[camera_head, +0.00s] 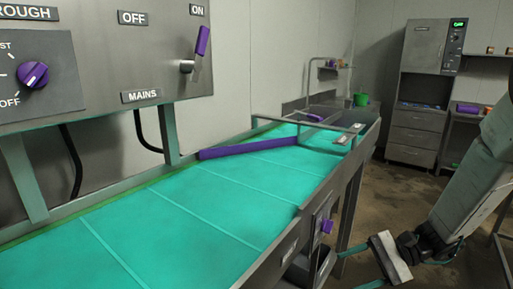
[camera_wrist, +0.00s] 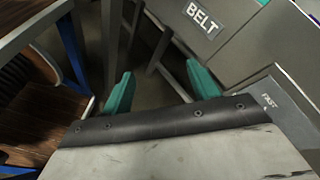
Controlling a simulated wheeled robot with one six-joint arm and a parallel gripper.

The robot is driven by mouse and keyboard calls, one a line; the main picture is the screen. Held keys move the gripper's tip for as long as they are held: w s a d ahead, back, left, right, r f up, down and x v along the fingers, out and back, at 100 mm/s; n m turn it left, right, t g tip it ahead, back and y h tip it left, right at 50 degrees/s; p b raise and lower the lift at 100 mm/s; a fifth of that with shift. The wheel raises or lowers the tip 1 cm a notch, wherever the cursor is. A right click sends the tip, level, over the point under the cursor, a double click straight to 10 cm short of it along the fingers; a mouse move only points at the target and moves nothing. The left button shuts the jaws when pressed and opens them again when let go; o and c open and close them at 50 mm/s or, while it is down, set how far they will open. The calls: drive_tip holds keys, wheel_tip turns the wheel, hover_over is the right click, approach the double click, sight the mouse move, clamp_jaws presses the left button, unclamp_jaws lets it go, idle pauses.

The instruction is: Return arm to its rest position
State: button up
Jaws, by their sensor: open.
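My arm (camera_head: 465,205) reaches down from the right edge of the head view. My gripper (camera_head: 352,270) is at the lower right, with its teal fingers pointing left and apart. It is open, and I see nothing between the fingers. In the wrist view my gripper (camera_wrist: 161,87) shows two separated teal fingers over dark floor and metal legs. A grey panel marked BELT (camera_wrist: 207,18) is beyond the fingers at the upper right.
A teal conveyor belt (camera_head: 190,222) with a purple bar (camera_head: 250,147) runs beside my arm. A control panel (camera_head: 100,60) with a MAINS lever (camera_head: 203,40) is at left. A tall cabinet (camera_head: 425,90) stands at back. In the wrist view, a wooden-topped piece (camera_wrist: 35,120) is at left.

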drive_tip(key=s+d+r+n+t+h, duration=0.1)
drive_tip(key=s+d+r+n+h, duration=0.1)
drive_tip(key=s+r+n+h, duration=0.3)
drive_tip(key=s+d+r+n+h, duration=0.1)
drive_tip(key=s+r+n+h, duration=0.4)
drive_tip(key=s, duration=0.8)
wheel_tip(320, 180, up, 5)
drive_tip(key=h, duration=0.3)
drive_tip(key=shift+s+d+t+h, duration=0.35)
drive_tip(key=shift+t+h, duration=0.05)
drive_tip(key=shift+s+a+r, duration=0.1)
drive_tip(key=shift+a+r, duration=0.15)
drive_tip(key=shift+r, duration=0.1)
drive_tip(key=shift+c, duration=0.3)
